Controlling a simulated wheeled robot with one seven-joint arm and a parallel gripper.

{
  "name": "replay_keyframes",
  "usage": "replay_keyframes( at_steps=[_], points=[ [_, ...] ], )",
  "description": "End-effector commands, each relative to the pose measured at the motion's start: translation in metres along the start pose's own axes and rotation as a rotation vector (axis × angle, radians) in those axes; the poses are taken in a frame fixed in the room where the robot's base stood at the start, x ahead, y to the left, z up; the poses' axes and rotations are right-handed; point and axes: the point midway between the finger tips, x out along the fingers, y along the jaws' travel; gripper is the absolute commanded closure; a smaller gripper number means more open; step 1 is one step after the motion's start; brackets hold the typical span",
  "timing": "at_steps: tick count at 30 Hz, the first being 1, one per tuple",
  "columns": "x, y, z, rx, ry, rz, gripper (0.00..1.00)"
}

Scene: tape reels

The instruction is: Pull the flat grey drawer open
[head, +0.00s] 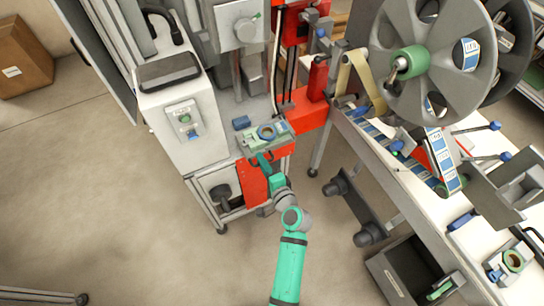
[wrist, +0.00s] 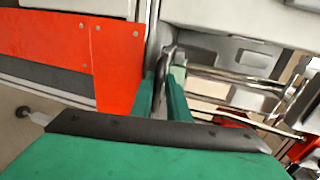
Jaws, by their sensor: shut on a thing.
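The flat grey drawer (head: 248,143) sits at the front of the machine in the head view, above a red panel. A round green and yellowish reel part (head: 266,132) lies on it. My gripper (head: 262,160) is at the drawer's front edge. In the wrist view, the green fingers of my gripper (wrist: 163,85) are close together with a narrow grey piece (wrist: 168,58) between them, which looks like the drawer's handle. The fingers hide most of it. How far the drawer stands out is hard to tell.
A white cabinet with a switch box (head: 184,118) stands left of the drawer. A small blue block (head: 241,122) lies behind it. At right is a white bench (head: 470,235) with large grey reels (head: 425,50). The floor left of my arm is clear.

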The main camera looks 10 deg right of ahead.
Motion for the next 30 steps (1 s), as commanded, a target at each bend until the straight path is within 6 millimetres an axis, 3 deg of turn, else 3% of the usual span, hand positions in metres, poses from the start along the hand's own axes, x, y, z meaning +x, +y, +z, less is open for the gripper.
replay_keyframes(
  at_steps=[1, 7, 18, 19, 20, 30],
  points=[
    [-0.001, 0.012, 0.008, 0.004, -0.006, 0.022, 1.00],
    [-0.001, 0.012, 0.019, 0.002, -0.005, 0.022, 1.00],
    [-0.001, 0.012, 0.020, 0.002, -0.005, 0.023, 1.00],
    [-0.001, 0.012, 0.020, 0.002, -0.004, 0.023, 0.80],
    [-0.001, 0.012, 0.020, 0.002, -0.004, 0.022, 0.73],
    [0.000, 0.006, 0.019, 0.001, -0.002, 0.011, 0.72]
  ],
)
